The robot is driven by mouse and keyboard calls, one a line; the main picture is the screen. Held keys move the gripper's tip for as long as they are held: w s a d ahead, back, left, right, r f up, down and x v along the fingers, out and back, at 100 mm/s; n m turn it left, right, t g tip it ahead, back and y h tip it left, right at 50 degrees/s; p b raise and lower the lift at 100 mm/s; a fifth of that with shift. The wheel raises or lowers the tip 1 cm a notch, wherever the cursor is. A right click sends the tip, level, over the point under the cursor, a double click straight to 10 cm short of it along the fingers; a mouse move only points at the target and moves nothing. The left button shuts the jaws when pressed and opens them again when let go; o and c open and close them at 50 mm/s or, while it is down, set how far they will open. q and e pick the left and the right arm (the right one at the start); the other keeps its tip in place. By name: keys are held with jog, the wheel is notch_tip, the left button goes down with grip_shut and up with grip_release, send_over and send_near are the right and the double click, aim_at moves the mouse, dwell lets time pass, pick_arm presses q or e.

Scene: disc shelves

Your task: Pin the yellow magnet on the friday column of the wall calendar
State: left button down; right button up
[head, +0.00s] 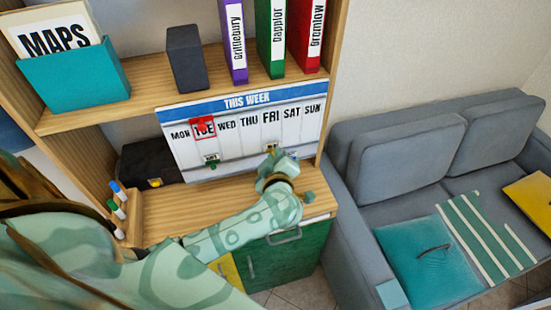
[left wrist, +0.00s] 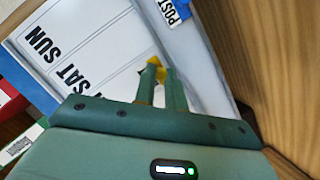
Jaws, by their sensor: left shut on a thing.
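The white wall calendar (head: 240,135) has a blue THIS WEEK header and day columns from MON to SUN; it stands at the back of the middle shelf. FRI is printed in larger letters. My left gripper (head: 272,156) is in front of the lower part of the calendar, below FRI. In the left wrist view my left gripper (left wrist: 161,76) is shut on the yellow magnet (left wrist: 154,62), which shows at and behind its fingertips. The calendar face (left wrist: 90,50) lies beyond, with SAT and SUN readable. I cannot tell whether the magnet touches it. My right gripper is not in view.
A red square marker (head: 204,127) sits around TUE, and a green piece (head: 212,161) is low on the calendar. Binders (head: 272,40) and a teal MAPS box (head: 75,75) stand above. A dark case (head: 145,165) is left. A wooden side panel (left wrist: 270,50) is close to the gripper.

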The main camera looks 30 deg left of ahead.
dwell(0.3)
pick_arm(q)
jog(key=shift+p, duration=0.45)
jog(key=shift+w+a, duration=0.35)
dwell(0.7)
jog(key=c, duration=1.4)
grip_release()
jog(key=shift+o, duration=0.2)
jog(key=p+v, duration=0.3)
jog(key=v, duration=1.3)
jog(key=shift+s, duration=0.2)
